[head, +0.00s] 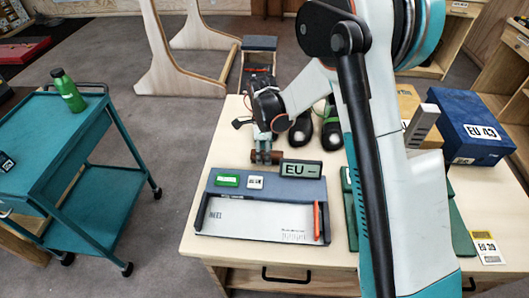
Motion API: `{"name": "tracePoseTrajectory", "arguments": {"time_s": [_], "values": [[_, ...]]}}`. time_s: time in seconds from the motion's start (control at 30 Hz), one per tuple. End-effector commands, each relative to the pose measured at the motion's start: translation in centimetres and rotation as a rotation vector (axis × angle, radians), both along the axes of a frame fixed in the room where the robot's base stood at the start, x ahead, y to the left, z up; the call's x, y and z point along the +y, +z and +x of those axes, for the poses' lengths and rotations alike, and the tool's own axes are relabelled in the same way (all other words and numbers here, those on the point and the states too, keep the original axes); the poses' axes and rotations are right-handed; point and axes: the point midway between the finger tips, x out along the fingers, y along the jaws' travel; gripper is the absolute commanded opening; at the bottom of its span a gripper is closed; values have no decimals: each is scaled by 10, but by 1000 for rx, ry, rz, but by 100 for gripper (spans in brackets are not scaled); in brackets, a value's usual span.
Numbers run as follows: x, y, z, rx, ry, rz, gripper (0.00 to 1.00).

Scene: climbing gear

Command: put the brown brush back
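The brown brush (276,157) is a short brown piece lying crosswise at the tip of my gripper (265,155). Its two ends stick out on either side of the grey finger, which hides its middle. My gripper points down and appears shut on it. The brush is just behind the back edge of the blue-grey tray (202,205); I cannot tell its exact height above the table. On the tray's back ledge are a green block (228,180) and a small white block (255,182). A printed sheet (255,215) and an orange pen (317,221) lie in its front part.
A dark "EU" display (300,169) stands at the tray's back right. Dark shoes (331,135) stand behind it. A blue box (470,125) and a size card (487,248) are on the right. A teal cart (60,150) with a green bottle (68,91) stands left, across open floor.

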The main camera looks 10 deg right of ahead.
Motion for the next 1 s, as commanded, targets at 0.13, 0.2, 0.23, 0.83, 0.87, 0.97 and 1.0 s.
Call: {"name": "tracePoseTrajectory", "arguments": {"time_s": [0.13, 0.2, 0.23, 0.83, 0.87, 0.97, 1.0], "values": [[1, 34, 0, 0, 0, 0, 54], [1, 49, 0, 0, 0, 0, 54], [1, 56, 0, 0, 0, 0, 54], [1, 111, 0, -3, 10, 2, 54], [0, 113, -1, -6, 19, 2, 54], [-6, 128, -7, -26, 77, 8, 54], [-10, 137, -11, -38, 111, 10, 54]]}}
